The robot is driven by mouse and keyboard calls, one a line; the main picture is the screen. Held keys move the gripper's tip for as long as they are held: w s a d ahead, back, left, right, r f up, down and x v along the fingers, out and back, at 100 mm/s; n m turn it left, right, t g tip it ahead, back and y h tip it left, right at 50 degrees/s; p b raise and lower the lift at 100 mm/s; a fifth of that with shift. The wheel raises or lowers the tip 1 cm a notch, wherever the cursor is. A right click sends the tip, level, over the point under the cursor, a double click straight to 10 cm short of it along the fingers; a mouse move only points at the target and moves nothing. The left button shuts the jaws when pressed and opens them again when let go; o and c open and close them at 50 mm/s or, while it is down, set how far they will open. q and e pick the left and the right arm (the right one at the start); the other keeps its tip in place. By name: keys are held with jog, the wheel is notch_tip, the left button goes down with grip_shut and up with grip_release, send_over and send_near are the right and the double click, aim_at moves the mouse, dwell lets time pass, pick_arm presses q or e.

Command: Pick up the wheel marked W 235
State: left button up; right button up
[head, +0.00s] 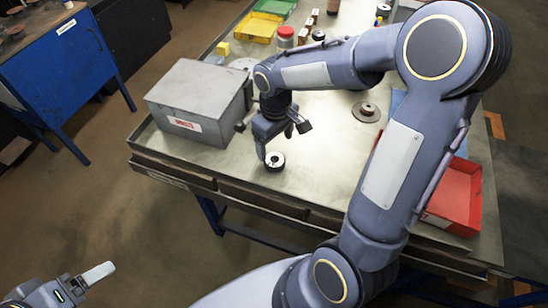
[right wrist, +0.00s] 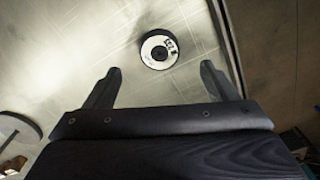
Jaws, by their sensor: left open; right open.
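A small dark wheel with a white label ring and a centre hole (head: 274,165) lies flat near the table's front edge. In the right wrist view the wheel (right wrist: 158,49) sits ahead of and between the fingertips, with dark writing on its label too small to read surely. My right gripper (head: 283,142) is open and empty above and just behind the wheel, apart from it. In the right wrist view the fingers of my right gripper (right wrist: 160,75) are spread wider than the wheel. My left gripper (head: 88,277) is open and empty at the lower left, away from the table.
A grey metal box with a red-and-white label (head: 198,100) stands left of the wheel. A brownish disc (head: 366,112) lies behind it to the right. A red tray (head: 457,196) is at the right edge. Yellow and green bins (head: 258,27) stand at the back.

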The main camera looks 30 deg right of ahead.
aim_at(274, 158)
jog(key=f, duration=0.7)
jog(key=shift+w+f+p, duration=0.2)
jog(key=shift+w+p, duration=0.15)
jog(key=shift+p, duration=0.05)
jog(key=c, duration=1.1)
jog(key=shift+r, duration=0.1)
